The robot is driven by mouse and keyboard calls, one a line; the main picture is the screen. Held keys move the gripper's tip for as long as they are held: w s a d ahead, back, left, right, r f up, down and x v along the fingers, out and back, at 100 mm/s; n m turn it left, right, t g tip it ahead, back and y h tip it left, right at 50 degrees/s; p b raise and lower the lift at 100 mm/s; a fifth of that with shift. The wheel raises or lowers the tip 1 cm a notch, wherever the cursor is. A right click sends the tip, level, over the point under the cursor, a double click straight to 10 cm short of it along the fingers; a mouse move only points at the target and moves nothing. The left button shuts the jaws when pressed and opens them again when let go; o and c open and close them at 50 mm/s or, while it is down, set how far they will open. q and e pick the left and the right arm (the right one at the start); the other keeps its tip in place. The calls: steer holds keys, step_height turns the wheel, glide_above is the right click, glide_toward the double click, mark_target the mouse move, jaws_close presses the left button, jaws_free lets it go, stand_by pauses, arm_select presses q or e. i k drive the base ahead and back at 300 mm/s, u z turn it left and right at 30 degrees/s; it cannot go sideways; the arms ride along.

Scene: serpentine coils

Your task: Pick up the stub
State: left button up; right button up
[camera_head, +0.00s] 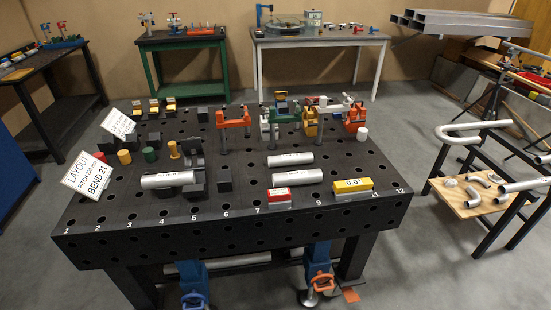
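Three short silver tubes lie on the black perforated table (185,237); I cannot tell which one is the stub. One labelled tube (168,180) lies at the left, at the dark blocks. A second tube (290,159) lies at the middle right. A third tube (292,177) lies just in front of the second, roughly parallel to it. Their labels are too small to read. Neither of my grippers is in view, and nothing is seen holding any tube.
A red block (279,194) and a yellow "0.0°" gauge (353,185) stand near the front edge. Orange and green clamps (286,108) stand behind the tubes. Signs (90,175) and coloured cylinders (150,154) occupy the left. A rack with bent tubes (468,194) is at right.

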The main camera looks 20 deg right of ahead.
mark_target(298, 177)
steer(key=u, duration=0.05)
steer(key=i, duration=0.15)
steer(key=z, duration=0.75)
